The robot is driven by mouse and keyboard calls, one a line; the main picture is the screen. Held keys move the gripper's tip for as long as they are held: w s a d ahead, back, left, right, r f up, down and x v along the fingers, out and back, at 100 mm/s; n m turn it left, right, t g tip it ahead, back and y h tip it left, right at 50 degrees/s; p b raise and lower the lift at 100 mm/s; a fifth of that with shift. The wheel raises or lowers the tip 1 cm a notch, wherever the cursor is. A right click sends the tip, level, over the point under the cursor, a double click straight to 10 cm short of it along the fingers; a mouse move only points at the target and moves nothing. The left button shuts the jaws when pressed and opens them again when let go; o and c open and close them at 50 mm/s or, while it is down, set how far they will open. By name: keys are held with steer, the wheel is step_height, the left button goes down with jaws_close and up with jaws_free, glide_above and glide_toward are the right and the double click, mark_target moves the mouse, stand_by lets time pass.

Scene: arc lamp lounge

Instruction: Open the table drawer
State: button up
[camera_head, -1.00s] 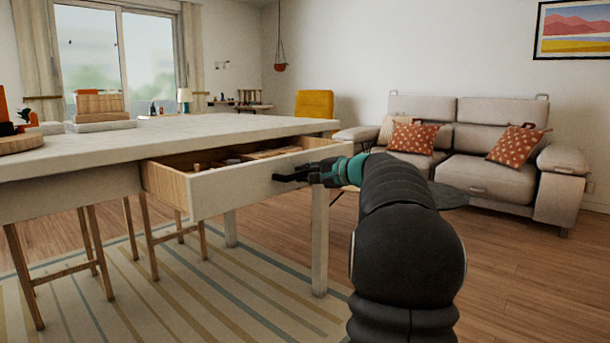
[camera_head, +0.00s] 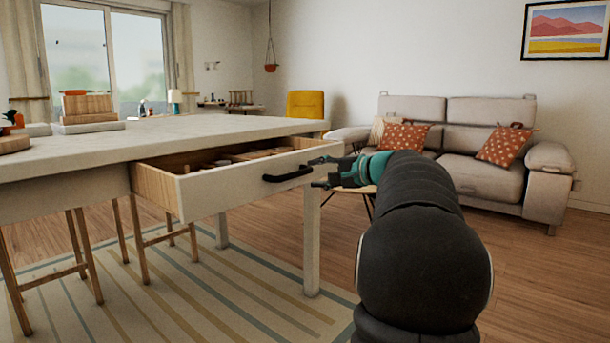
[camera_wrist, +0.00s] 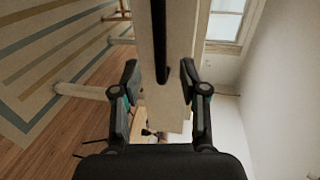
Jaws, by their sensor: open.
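The table drawer (camera_head: 228,190) stands pulled out from under the white tabletop (camera_head: 200,131), with several items inside it. Its dark bar handle (camera_head: 287,174) is on the white front, and nothing grips it. My gripper (camera_head: 318,173) is open and empty, just to the right of the handle, with a small gap between. In the wrist view the open fingers (camera_wrist: 165,92) are spread wide, with the drawer front (camera_wrist: 178,45) and dark handle (camera_wrist: 160,40) ahead between them.
Stools stand under the table on a striped rug (camera_head: 200,295). A beige sofa (camera_head: 470,170) with red patterned cushions is at the back right. A yellow chair (camera_head: 305,104) stands behind the table. Wooden floor (camera_head: 540,275) is clear at the right.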

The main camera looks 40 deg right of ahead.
steer(key=shift+v, duration=2.1)
